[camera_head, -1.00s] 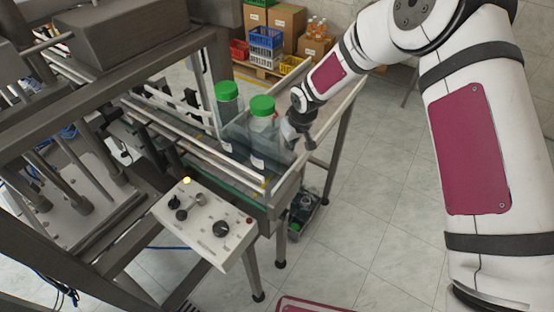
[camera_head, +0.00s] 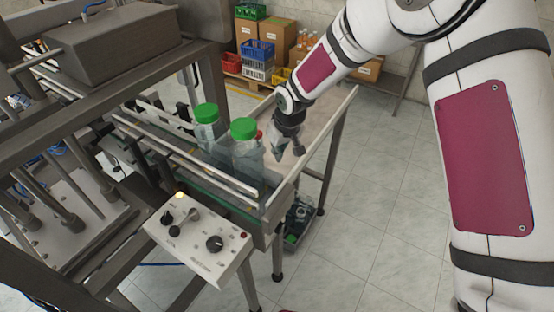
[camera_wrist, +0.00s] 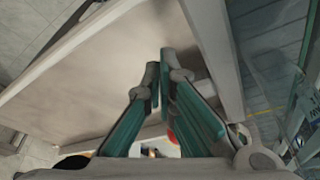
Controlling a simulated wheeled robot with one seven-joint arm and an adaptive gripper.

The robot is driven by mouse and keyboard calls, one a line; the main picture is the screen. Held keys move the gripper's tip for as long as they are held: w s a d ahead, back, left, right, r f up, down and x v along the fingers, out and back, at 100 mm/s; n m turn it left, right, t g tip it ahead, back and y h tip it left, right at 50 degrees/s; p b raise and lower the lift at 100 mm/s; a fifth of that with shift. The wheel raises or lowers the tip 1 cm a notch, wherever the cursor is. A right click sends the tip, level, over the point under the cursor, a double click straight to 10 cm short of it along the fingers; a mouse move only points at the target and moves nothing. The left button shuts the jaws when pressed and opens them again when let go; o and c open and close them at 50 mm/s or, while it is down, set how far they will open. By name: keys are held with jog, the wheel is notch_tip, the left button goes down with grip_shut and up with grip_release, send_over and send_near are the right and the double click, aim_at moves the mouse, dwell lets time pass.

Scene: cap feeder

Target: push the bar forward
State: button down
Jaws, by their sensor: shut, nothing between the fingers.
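My gripper (camera_head: 283,145) is shut and empty, over the table at the right end of the machine, right of two clear bottles. Its fingers (camera_wrist: 160,78) are also together in the wrist view. A pale bar (camera_wrist: 214,60) runs close beside the fingertips there; I cannot tell whether they touch it or whether it is the task's bar. A long light rail (camera_head: 190,155) runs along the near side of the conveyor.
A control panel (camera_head: 200,236) with knobs and a lit yellow lamp is at the front. The pale tabletop (camera_head: 325,105) beyond my gripper is bare. Crates (camera_head: 257,50) and boxes (camera_head: 281,38) stand at the back. The tiled floor (camera_head: 380,180) at right is free.

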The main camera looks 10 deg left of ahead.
jog(key=shift+w+d+r, duration=0.1)
jog(key=shift+w+r, duration=0.05)
jog(key=shift+r, duration=0.7)
jog(key=shift+w+d+r, duration=0.1)
jog(key=shift+w+r, duration=0.1)
jog(key=shift+r, duration=0.6)
jog(key=shift+w+r, duration=0.15)
jog(key=shift+r, duration=0.7)
